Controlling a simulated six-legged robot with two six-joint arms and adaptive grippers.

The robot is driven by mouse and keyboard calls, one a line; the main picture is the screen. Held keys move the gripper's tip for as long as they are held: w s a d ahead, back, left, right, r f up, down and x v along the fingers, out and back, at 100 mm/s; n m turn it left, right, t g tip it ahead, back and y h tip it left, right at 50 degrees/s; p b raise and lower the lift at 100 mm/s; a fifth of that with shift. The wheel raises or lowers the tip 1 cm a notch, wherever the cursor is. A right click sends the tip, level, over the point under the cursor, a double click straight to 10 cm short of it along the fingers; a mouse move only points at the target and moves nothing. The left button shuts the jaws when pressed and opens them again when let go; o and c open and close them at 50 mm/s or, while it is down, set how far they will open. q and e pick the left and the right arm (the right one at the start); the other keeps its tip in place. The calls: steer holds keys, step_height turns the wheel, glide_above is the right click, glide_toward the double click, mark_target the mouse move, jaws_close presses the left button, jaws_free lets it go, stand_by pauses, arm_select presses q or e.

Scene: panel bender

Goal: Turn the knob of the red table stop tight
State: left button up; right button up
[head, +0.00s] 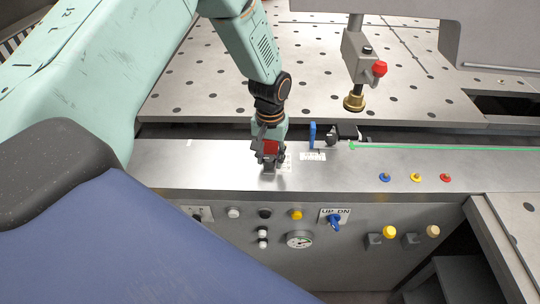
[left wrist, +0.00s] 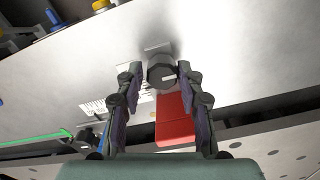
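The red table stop (head: 271,147) sits on the steel ledge at the front of the machine, partly hidden by my left gripper (head: 268,158). In the left wrist view the red block (left wrist: 174,120) lies between the fingers, with its dark grey faceted knob (left wrist: 160,74) at the end. The knob bears a short white mark. My left gripper (left wrist: 160,72) is open, its fingertips on either side of the knob. A narrow gap shows at the left finger; I cannot tell whether the right finger touches. My right gripper is not in view.
A blue upright lever (head: 312,135) and a black clamp-like part (head: 344,133) stand right of the stop. A green strip (head: 440,147) runs along the ledge. A red-knobbed box (head: 362,58) hangs above the perforated table (head: 200,95).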

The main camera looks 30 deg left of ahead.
arm_select(q)
steer(key=shift+w+a+f, duration=0.1)
steer(key=shift+a+f, duration=0.1)
steer(key=shift+a, duration=0.1)
steer(key=shift+c, duration=1.4)
steer(key=shift+s+d+r, duration=0.2)
steer(key=shift+d, duration=0.1)
jaws_close()
steer(key=shift+w+a+m, duration=0.2)
steer(key=shift+w+m, duration=0.05)
steer(key=shift+m, duration=0.15)
steer(key=m, duration=0.3)
steer(key=shift+d, duration=0.1)
steer(key=m, duration=0.9)
steer(key=shift+m+b, duration=0.4)
steer(key=shift+m, duration=2.1)
steer(key=shift+r, duration=0.1)
